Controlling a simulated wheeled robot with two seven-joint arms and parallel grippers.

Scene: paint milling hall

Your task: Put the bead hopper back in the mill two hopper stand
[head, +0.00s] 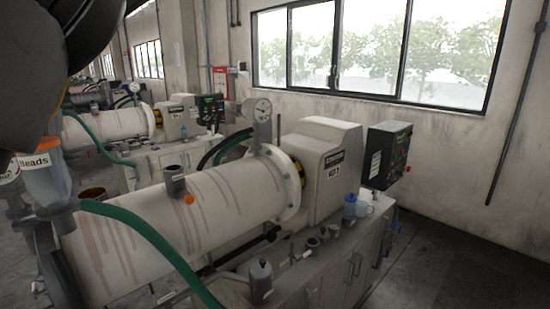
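A container labelled "Beads", which looks like the bead hopper (44,184), is at the left edge. It has a white label with orange above it, a translucent bluish body and a grey lower end. A dark arm part of mine covers the upper left corner and hides what is above the hopper. I cannot tell whether anything holds or supports the hopper. The nearest mill (215,205) is a long pale drum with rust-red streaks and a grey spout on top. I cannot make out which part is the hopper stand. No fingertips of either gripper show.
A green hose (150,235) crosses the near end of the drum. A bench (335,283) carries cups, a blue bottle (349,207) and small metal vessels. A control box (387,155) stands behind. Another mill (110,122) is farther left. Floor at right (440,265) is clear.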

